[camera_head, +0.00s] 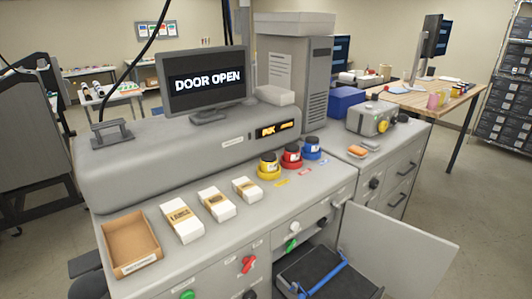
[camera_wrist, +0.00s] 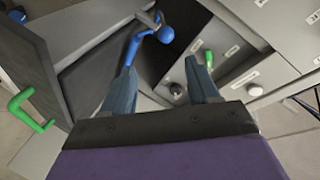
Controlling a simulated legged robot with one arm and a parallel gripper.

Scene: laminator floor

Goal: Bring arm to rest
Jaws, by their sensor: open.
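My gripper (camera_wrist: 162,66) shows in the wrist view with its two blue-grey fingers apart and nothing between them. It is in front of the machine's lower cabinet, close to a blue handle (camera_wrist: 134,48) with a round knob; I cannot tell its exact distance. In the head view a blue handle (camera_head: 323,280) lies across a dark tray (camera_head: 300,265) in the open lower compartment. The grey compartment door (camera_head: 395,255) stands swung open to the right. My arm and gripper are not clearly seen in the head view.
A green handle (camera_wrist: 28,112) sticks out at the wrist view's left. The grey machine (camera_head: 110,170) carries a monitor (camera_head: 205,80) reading "DOOR OPEN", a cardboard tray (camera_head: 130,243), white boxes and coloured buttons. Bare floor (camera_head: 480,210) is free at the right.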

